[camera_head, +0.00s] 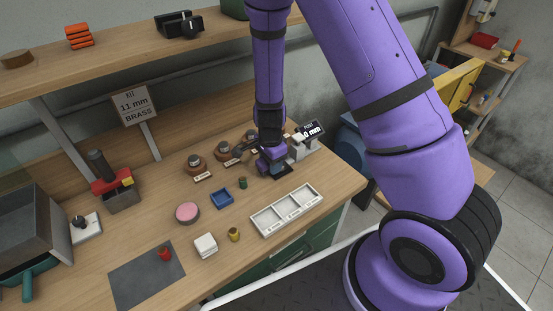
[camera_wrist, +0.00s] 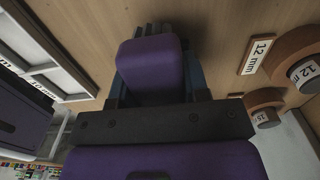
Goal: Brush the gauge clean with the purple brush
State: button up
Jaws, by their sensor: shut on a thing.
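The gauge (camera_head: 309,131), a pale stand with a dark "0 mm" display, stands at the bench's back right. My gripper (camera_head: 272,162) points down just left of it, low over the bench; whether anything touches the gauge is hidden.
A white compartment tray (camera_head: 287,210) lies in front of my gripper. Several round parts with size labels (camera_head: 195,163) stand to its left. A blue tray (camera_head: 222,198), a pink disc (camera_head: 187,212) and a grey mat (camera_head: 146,275) lie further left. Bare wood lies between them.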

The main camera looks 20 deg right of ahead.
jog(key=shift+s+a, duration=0.1)
jog(key=shift+a, duration=0.35)
jog(key=shift+r, duration=2.95)
jog(key=shift+r, duration=1.55)
jog(key=shift+f, duration=0.2)
jog(key=shift+s+f, duration=0.2)
jog(key=shift+f, duration=3.1)
jog(key=shift+f, duration=1.05)
